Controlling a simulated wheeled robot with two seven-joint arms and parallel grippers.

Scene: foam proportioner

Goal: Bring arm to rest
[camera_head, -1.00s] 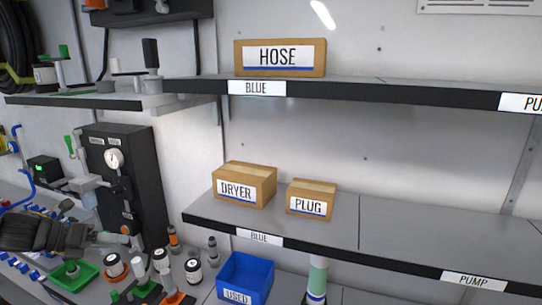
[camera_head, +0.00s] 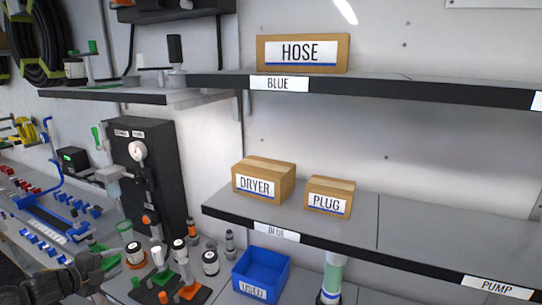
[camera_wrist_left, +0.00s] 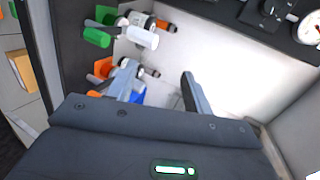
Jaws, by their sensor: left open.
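My left gripper (camera_head: 100,270) is at the lower left of the head view, low over the workbench, with its dark wrist coming in from the bottom left corner. In the left wrist view its two grey fingers (camera_wrist_left: 160,88) stand apart with nothing held between them. Bottles and fittings with green and orange parts lie beyond the fingers there. My right gripper does not show in either view.
Close to the gripper stand several small bottles (camera_head: 210,262) and a blue USED bin (camera_head: 262,275). A black unit with a gauge (camera_head: 150,175) stands behind. Shelves hold HOSE (camera_head: 303,53), DRYER (camera_head: 264,179) and PLUG (camera_head: 330,196) boxes.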

